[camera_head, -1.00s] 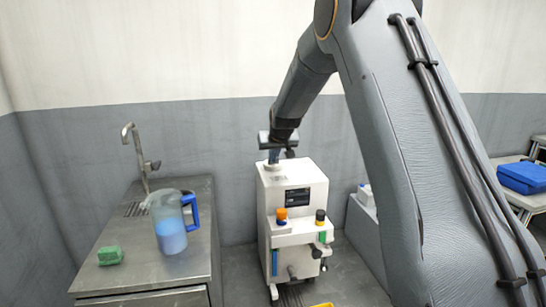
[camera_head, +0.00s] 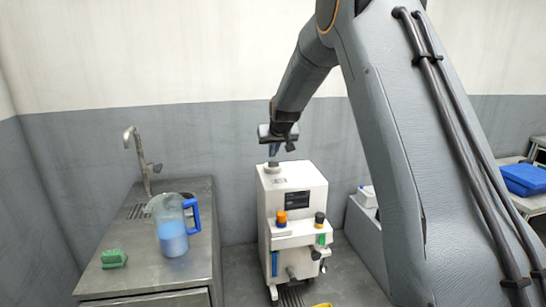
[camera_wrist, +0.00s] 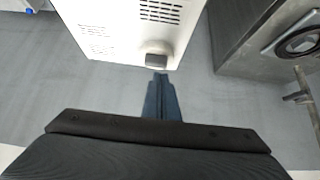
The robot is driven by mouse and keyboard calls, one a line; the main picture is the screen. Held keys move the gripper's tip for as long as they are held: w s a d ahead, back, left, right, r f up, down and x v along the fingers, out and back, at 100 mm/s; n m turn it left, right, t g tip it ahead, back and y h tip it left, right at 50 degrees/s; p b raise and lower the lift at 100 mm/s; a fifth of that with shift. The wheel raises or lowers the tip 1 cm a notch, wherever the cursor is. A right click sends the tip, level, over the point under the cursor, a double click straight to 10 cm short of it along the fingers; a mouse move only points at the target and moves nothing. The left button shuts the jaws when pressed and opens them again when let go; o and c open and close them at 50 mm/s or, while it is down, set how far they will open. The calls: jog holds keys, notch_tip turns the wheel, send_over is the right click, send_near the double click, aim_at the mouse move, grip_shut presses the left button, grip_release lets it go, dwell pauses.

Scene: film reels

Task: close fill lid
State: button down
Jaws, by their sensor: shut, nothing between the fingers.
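The white machine (camera_head: 297,200) stands on the floor against the back wall. On its top, near the back left edge, is a short round filler neck (camera_head: 272,170) with a small grey lid at it. In the wrist view the grey lid (camera_wrist: 156,60) lies over the neck, near the machine's edge; whether it is fully seated is hard to tell. My gripper (camera_head: 273,152) is shut and empty, pointing down just above the lid. In the wrist view its fingertips (camera_wrist: 160,76) are just beside the lid and appear apart from it.
A metal counter (camera_head: 200,240) at left holds a blue-handled jug (camera_head: 173,240) with blue liquid, a green sponge (camera_head: 113,259) and a tap (camera_head: 140,155). Orange and black knobs stand on the machine's front shelf.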

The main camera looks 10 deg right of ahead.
jog(key=s+f+g+b, duration=0.1)
jog(key=s+f+g, duration=0.1)
jog(key=s, duration=1.4)
jog(key=s+f+g+b, duration=0.1)
jog(key=s+f+g, duration=0.2)
jog(key=s, duration=1.3)
jog(key=s+f+g+b, duration=0.1)
jog(key=s+f, duration=0.5)
jog(key=s, duration=1)
jog(key=shift+s+a+f+g, duration=0.15)
jog(key=shift+s+a+g, duration=0.25)
jog(key=shift+g, duration=0.5)
